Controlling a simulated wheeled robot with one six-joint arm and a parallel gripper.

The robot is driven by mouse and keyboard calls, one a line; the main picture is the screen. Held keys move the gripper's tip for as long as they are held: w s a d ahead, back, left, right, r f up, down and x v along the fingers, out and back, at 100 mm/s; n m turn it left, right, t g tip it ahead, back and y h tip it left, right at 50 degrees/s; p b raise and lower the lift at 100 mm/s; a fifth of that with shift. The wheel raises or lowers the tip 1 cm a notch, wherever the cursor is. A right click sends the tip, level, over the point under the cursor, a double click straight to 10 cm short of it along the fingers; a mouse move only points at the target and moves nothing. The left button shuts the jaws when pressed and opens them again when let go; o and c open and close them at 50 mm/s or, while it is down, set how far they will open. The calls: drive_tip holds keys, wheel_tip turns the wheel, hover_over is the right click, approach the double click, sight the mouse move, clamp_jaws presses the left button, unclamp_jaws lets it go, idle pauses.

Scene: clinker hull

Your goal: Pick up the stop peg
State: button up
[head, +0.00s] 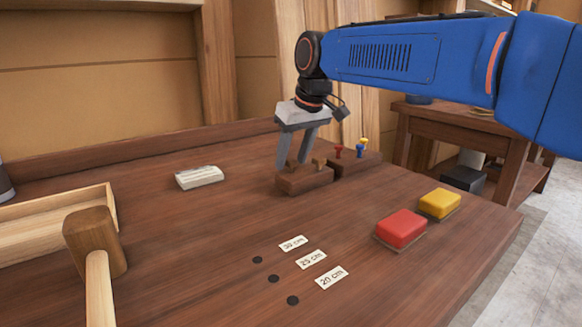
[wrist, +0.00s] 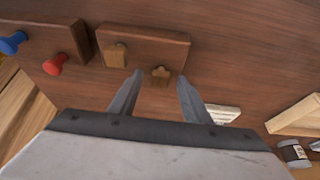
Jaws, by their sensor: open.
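A dark wooden block (head: 304,184) stands on the bench; it also shows in the wrist view (wrist: 140,35). It carries two small light-wood pegs: one peg (wrist: 160,76) on the right in the wrist view, and another peg (wrist: 115,56) to its left. No marking shows which is the stop peg. My gripper (head: 292,164) points down at the block, open and empty. In the wrist view its fingertips (wrist: 160,78) lie either side of the right-hand peg; I cannot tell whether they touch it.
A second block (head: 358,167) beside it holds red, blue and yellow pegs. Red (head: 401,228) and yellow (head: 439,203) pads lie right. Labels (head: 311,259) sit by black holes (head: 273,279) in front. A mallet (head: 96,245), tray (head: 50,215) and white box (head: 199,178) are left.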

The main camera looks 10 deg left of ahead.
clamp_jaws()
drive_tip(key=shift+r, duration=0.1)
